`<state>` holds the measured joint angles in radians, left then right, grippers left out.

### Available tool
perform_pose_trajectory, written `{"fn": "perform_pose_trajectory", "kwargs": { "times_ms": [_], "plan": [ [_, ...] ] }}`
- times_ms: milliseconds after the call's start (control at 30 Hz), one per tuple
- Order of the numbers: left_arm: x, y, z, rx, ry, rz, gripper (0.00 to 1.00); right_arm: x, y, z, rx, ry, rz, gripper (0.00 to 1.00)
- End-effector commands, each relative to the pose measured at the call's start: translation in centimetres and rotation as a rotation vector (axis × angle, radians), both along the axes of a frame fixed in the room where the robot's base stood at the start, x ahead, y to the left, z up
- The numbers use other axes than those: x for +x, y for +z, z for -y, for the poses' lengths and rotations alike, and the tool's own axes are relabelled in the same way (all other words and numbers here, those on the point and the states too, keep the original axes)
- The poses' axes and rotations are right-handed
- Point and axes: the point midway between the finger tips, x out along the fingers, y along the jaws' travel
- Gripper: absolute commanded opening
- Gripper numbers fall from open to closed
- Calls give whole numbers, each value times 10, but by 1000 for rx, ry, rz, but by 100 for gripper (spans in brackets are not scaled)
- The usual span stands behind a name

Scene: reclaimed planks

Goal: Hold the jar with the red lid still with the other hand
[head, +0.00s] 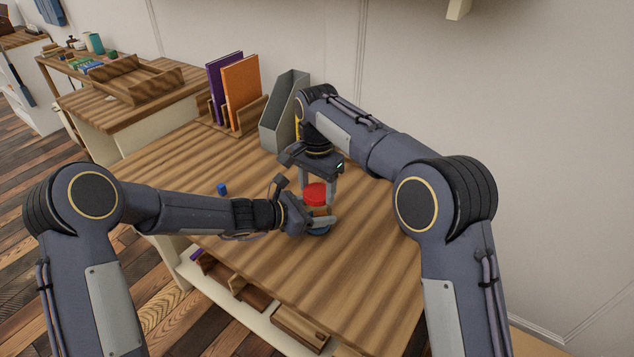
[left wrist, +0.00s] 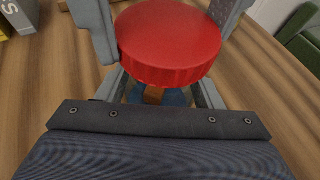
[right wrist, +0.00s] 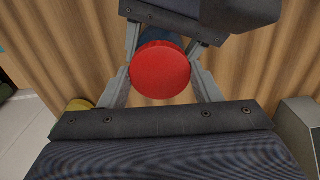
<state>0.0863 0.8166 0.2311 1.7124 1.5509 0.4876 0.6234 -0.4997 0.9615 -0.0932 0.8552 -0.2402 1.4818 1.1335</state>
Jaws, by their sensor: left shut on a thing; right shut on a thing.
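The jar stands upright on the wooden desk (head: 370,262), with its red lid (head: 315,190) on top. The lid fills much of the left wrist view (left wrist: 168,42) and is seen from above in the right wrist view (right wrist: 160,70). My left gripper (head: 320,220) comes in from the side, low, and is shut on the jar's body below the lid. My right gripper (head: 318,188) points down from above, its fingers shut on either side of the red lid. The jar's bluish lower part (left wrist: 160,97) shows between the left fingers; the rest is mostly hidden.
A small blue block (head: 222,188) lies on the desk to the left. A grey magazine file (head: 285,112) stands at the back, beside an orange book (head: 241,92) and a purple book (head: 222,80) in a wooden rack. The desk's front right is clear.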

Motion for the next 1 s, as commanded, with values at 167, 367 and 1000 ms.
{"fn": "perform_pose_trajectory", "kwargs": {
  "times_ms": [167, 367, 1000],
  "plan": [
    [0, 0, 0, 0, 0, 0, 19, 0, 0, 0, 0, 0, 0, 36],
    [0, 0, 0, 0, 0, 0, 19, 0, 0, 0, 0, 1, 0, 36],
    [0, 0, 0, 0, 0, 0, 19, 0, -18, 0, -1, 0, -1, 36]
  ]
}}
